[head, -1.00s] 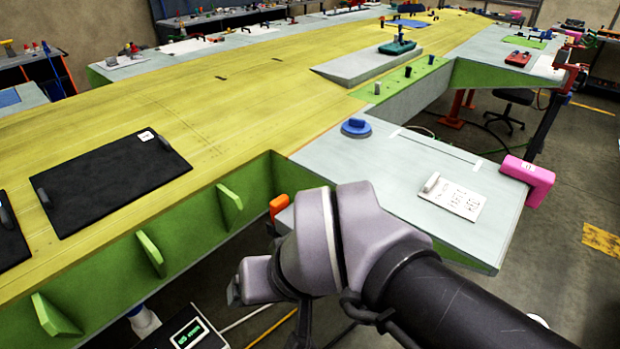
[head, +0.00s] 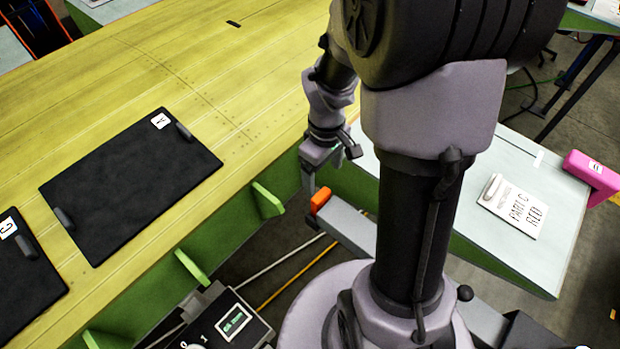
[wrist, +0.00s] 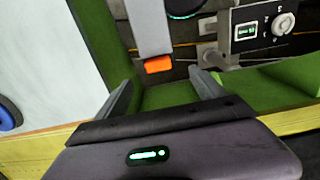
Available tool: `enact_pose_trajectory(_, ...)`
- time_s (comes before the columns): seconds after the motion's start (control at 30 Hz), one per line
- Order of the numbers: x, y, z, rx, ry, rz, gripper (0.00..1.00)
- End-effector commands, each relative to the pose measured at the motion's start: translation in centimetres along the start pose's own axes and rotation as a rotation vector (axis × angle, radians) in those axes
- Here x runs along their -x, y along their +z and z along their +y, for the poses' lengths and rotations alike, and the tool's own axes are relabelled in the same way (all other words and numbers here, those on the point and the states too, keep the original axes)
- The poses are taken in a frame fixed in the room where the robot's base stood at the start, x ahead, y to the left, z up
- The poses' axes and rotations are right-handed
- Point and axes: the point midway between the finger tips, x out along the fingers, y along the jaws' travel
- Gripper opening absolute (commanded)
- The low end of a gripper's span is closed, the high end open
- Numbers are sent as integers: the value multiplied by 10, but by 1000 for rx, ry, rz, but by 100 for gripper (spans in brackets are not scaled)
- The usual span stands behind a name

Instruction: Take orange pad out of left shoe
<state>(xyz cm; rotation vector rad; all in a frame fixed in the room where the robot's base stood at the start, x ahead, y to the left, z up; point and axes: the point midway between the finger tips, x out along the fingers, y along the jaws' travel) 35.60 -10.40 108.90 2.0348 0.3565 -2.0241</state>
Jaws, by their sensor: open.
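The orange pad (head: 320,200) sits at the end of a grey bar (head: 345,224), which looks like the shoe, below the edge of the yellow-green wing. The wrist view shows the orange pad (wrist: 158,64) at the near end of the grey bar (wrist: 150,26), upper middle. My gripper (head: 309,184) is just left of and above the pad in the head view. In the wrist view my gripper (wrist: 163,88) is open, its two fingers apart with nothing between them. The pad lies beyond the fingertips, roughly between their lines, and is not touched. How deep it sits in the shoe is hidden.
Green ribs (head: 268,200) stick out below the wing surface (head: 240,60). A black box with a green display (head: 232,322) stands low in front. Black mats (head: 130,185) lie on the wing. A grey table (head: 530,250) with a white card (head: 514,206) is at right.

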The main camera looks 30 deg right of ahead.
Motion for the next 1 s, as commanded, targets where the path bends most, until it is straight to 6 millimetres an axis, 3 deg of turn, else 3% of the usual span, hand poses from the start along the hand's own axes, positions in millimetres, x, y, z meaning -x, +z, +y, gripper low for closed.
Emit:
enact_pose_trajectory(0.03, -23, 1, -1, 0, -4, -5, 80)
enact_pose_trajectory(0.1, -45, 0, -1, 0, -3, -4, 80)
enact_pose_trajectory(0.3, -89, 0, 0, -1, -2, -1, 80)
enact_pose_trajectory(0.47, -102, -1, 0, -2, -1, 0, 80)
enact_pose_trajectory(0.7, -146, -2, 3, -2, -2, -1, 80)
enact_pose_trajectory(0.9, -148, -3, 3, -2, 0, 1, 80)
enact_pose_trajectory(0.93, -147, -3, 3, -2, 0, 1, 78)
enact_pose_trajectory(1.0, -147, -3, 3, -2, 0, 1, 64)
